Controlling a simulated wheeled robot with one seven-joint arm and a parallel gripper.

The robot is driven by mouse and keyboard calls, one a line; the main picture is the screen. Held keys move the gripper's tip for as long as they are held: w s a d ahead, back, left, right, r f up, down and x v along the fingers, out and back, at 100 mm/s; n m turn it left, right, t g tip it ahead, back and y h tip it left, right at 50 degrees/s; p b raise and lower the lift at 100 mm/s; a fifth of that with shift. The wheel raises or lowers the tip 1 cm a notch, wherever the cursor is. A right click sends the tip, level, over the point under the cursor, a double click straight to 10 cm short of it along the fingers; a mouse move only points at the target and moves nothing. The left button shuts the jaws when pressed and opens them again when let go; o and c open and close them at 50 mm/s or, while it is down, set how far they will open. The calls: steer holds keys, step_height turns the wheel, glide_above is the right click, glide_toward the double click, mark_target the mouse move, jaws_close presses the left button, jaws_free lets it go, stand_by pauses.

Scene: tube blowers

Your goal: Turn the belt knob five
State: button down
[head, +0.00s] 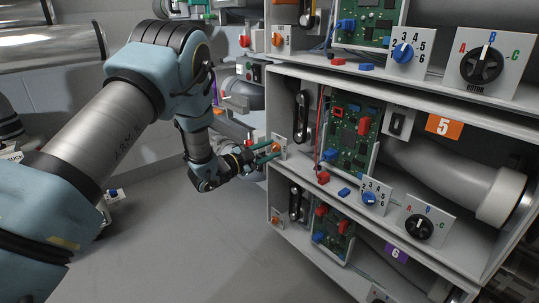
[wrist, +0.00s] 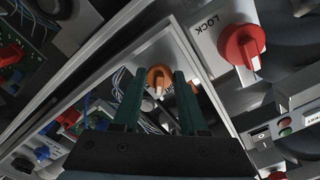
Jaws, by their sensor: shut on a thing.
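An orange knob (wrist: 158,76) with a white pointer sits on a small pale plate at the left end of the shelf marked 5. It also shows in the head view (head: 277,147), partly covered by the fingers. My gripper (head: 268,153) reaches this plate from the left, level with the knob. In the wrist view its two green fingers stand on either side of the orange knob, shut on it.
A red LOCK knob (wrist: 241,46) is close by on the right in the wrist view. On the shelf marked 5 are a green circuit board (head: 351,135), a blue numbered knob (head: 369,198) and a black lettered knob (head: 419,227). Open floor (head: 215,240) lies below my arm.

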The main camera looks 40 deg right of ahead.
steer(key=m+b, duration=0.3)
steer(key=m, duration=0.3)
steer(key=shift+f+m+b, duration=0.15)
steer(key=shift+m+b, duration=0.15)
steer(key=shift+b, duration=0.05)
steer(key=shift+m+b, duration=1.15)
steer(key=shift+m, duration=0.55)
steer(key=c, duration=0.7)
jaws_free()
steer(key=shift+r, duration=0.2)
steer(key=shift+c, duration=0.2)
steer(key=a+p, duration=0.2)
steer(key=a, duration=0.9)
steer(key=shift+w, duration=0.35)
